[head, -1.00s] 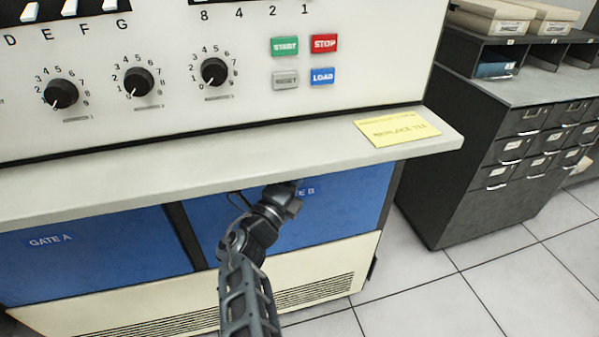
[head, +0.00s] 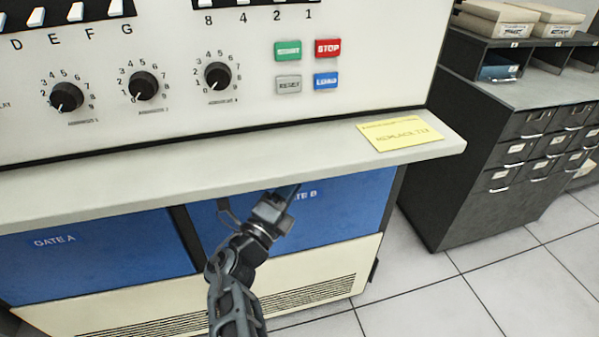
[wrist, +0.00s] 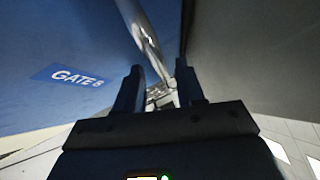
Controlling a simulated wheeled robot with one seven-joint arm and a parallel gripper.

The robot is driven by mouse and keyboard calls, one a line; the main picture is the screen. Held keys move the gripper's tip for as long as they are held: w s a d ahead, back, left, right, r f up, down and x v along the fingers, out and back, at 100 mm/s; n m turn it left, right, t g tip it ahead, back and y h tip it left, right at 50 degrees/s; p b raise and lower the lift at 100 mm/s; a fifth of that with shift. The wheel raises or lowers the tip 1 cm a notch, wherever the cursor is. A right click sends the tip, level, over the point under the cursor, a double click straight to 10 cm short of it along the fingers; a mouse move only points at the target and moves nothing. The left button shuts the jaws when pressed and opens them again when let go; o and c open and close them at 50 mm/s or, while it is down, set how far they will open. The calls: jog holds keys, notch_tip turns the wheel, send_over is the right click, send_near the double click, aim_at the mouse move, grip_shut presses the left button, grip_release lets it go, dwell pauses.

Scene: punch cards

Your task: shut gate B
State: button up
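Gate B (head: 345,215) is the blue panel under the console's ledge in the head view, partly hidden by my arm. Its label, partly covered in the head view, reads fully in the wrist view (wrist: 75,75). I cannot tell whether the panel is fully shut. My gripper (head: 288,193) is in front of the panel's upper part, just below the ledge, its tips hard to see. In the wrist view my gripper (wrist: 160,85) has its two fingers apart. A shiny metal bar (wrist: 145,35) runs down toward the gap between them; contact is unclear.
The pale ledge (head: 200,165) overhangs the gates, with a yellow note (head: 400,130) on it. Gate A (head: 100,255) is left of gate B. A dark drawer cabinet (head: 475,165) stands at right. The tiled floor between is clear.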

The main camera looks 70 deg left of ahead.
jog(key=v, duration=0.4)
dwell(0.5)
